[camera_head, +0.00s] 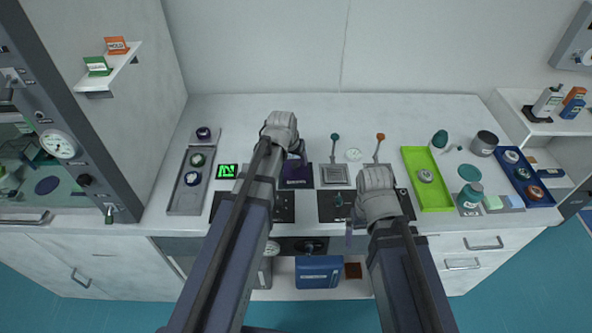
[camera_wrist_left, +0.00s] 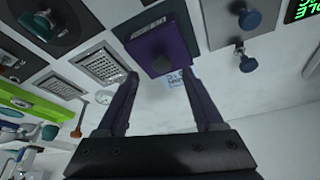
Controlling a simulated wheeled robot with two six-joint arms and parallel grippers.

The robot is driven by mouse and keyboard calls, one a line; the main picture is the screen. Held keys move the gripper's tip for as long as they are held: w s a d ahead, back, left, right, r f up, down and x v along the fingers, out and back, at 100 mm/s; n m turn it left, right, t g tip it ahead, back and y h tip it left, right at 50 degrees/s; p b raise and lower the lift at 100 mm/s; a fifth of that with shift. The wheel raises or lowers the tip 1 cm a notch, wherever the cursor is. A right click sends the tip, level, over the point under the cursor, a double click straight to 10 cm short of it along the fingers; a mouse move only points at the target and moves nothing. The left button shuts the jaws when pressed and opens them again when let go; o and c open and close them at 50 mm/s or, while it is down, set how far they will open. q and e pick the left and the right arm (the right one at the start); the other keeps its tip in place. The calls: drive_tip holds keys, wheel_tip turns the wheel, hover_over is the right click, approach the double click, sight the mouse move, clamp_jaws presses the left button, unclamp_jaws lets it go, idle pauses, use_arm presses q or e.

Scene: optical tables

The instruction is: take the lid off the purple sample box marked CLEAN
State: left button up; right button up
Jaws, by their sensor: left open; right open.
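The purple sample box (camera_head: 297,182) stands on the table near the middle, partly covered by my left arm. Its front label is too small to read. In the left wrist view the purple box (camera_wrist_left: 150,48) shows with a dark knob (camera_wrist_left: 165,62) on its lid. My left gripper (camera_head: 298,156) is at the box. In its wrist view the open left gripper (camera_wrist_left: 163,76) has its fingers on either side of the knob, apart from it as far as I can tell. My right gripper (camera_head: 350,232) is open and empty near the front edge, away from the box.
A grey tray (camera_head: 175,190) with several round items is at left, beside a green display (camera_head: 227,171). A lime tray (camera_head: 430,192) and a blue tray (camera_head: 536,190) are at right. The back strip of table is clear.

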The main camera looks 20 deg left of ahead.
sight(296, 163)
use_arm(q)
drive_tip(key=b+x, duration=0.3)
drive_tip(key=x, duration=0.1)
drive_tip(key=shift+w+a+f, duration=0.1)
drive_tip(key=shift+w+f, duration=0.05)
clamp_jaws()
idle(0.4)
